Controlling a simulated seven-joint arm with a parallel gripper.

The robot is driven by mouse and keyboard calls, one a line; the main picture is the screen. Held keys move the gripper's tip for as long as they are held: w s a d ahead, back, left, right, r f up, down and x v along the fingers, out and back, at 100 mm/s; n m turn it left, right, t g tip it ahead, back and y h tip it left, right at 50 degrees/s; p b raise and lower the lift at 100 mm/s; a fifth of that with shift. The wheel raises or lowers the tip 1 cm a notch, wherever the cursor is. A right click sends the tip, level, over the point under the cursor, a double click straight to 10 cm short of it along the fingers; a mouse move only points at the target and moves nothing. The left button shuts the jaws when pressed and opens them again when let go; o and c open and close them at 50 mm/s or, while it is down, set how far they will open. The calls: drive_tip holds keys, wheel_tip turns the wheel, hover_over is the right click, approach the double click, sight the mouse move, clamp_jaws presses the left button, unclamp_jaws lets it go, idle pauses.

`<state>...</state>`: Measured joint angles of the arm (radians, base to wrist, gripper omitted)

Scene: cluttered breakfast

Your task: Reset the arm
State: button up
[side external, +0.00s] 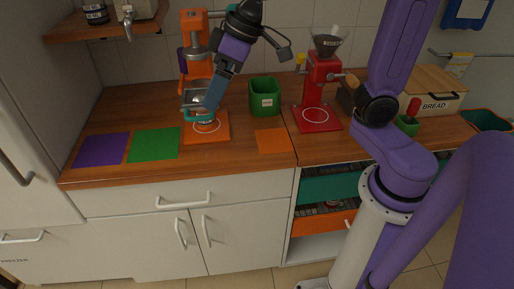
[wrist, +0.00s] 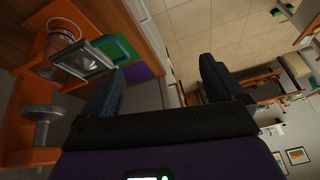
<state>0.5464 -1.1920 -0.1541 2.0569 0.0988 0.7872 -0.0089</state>
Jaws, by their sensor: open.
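My gripper (side external: 214,94) is in front of the orange coffee machine (side external: 194,30), tilted down towards its base. In the wrist view my gripper (wrist: 158,80) has its two blue-grey fingers wide apart with nothing between them. A light blue rounded thing (side external: 190,117) sits low at the machine, close to the fingertips; I cannot tell whether they touch. The machine's orange parts (wrist: 22,75) fill the left of the wrist view, with a metal-framed part (wrist: 90,58) beside the left finger.
Purple (side external: 101,150), green (side external: 154,144) and orange (side external: 273,140) mats lie on the wooden counter. A green bin (side external: 264,92) and a red grinder (side external: 322,75) stand right of the machine. A shelf (side external: 70,32) hangs upper left. A bread box (side external: 432,96) stands right.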

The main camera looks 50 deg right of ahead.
drive_tip(key=s+d+f+n+g+h, duration=0.1)
drive_tip(key=s+d+f+n, duration=0.2)
drive_tip(key=s, duration=0.7)
drive_tip(key=s+d+f+n+g+h, duration=0.2)
drive_tip(key=s+d+f, duration=0.3)
drive_tip(key=s, duration=0.5)
wheel_tip(320, 180, down, 2)
drive_tip(key=shift+s+d+f+n, duration=0.1)
drive_tip(key=shift+s+d+n, duration=0.25)
drive_tip(key=shift+d+n, duration=0.05)
